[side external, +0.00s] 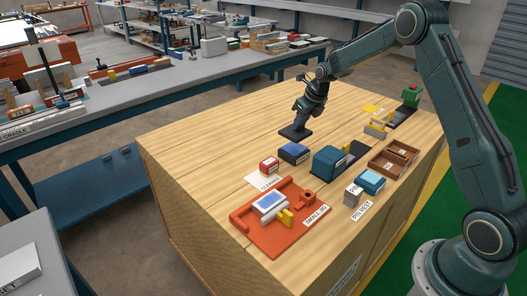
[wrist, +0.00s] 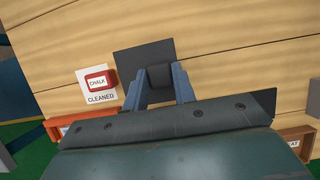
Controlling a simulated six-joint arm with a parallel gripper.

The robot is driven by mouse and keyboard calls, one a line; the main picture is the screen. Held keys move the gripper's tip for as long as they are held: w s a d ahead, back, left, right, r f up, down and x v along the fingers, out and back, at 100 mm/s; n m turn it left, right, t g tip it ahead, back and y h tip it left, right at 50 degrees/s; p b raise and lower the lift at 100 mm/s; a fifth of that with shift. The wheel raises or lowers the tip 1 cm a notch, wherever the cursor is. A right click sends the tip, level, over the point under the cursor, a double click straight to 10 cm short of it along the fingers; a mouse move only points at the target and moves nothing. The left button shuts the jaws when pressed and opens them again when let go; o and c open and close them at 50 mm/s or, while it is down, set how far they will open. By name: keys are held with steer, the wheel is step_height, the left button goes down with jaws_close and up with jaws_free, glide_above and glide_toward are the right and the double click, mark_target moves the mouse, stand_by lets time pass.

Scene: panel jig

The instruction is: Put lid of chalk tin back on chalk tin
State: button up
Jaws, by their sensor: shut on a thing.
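The chalk tin (side external: 269,166) is a small red box standing on a white "CLEANED" sheet. Its upper face, with a white "CHALK" label, shows in the wrist view (wrist: 97,81). My gripper (side external: 297,128) points down behind the tin, to its upper right in the side view. In the wrist view, my gripper (wrist: 160,85) is shut on a dark block (wrist: 160,76) at a dark square plate (wrist: 135,60). I cannot tell whether block and plate are one piece, or whether either is the tin's lid. No separate lid marked as the tin's shows.
A dark blue box (side external: 293,152) and a larger blue block (side external: 330,162) stand near my gripper. The orange jig (side external: 264,234) is at the front with a blue-topped part. The table's far left is clear.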

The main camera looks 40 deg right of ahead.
mark_target(303, 131)
steer(key=shift+f, duration=2.35)
steer(key=shift+f, duration=0.75)
steer(key=o, duration=1.1)
steer(key=shift+c, duration=0.2)
steer(key=v, duration=1.4)
